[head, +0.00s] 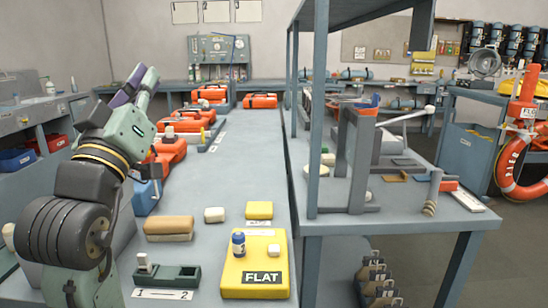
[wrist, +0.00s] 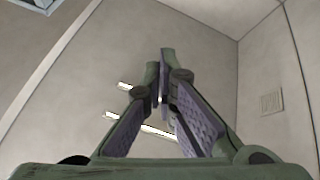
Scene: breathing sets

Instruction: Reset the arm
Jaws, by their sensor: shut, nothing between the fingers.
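My gripper (head: 138,86) is raised at the left of the head view, above the long grey bench. In the wrist view my gripper (wrist: 161,85) points up at the bare wall and ceiling. Its two purple-padded fingers come together at the tips, with nothing between them. My arm is folded upward at the left and hides part of the bench behind it.
A yellow FLAT board (head: 240,287) with a blue-and-white bottle (head: 239,244) lies at the bench front. A two-slot holder (head: 180,277), tan block (head: 169,225) and orange cases (head: 212,93) share the bench. A shelf frame (head: 320,130) stands right.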

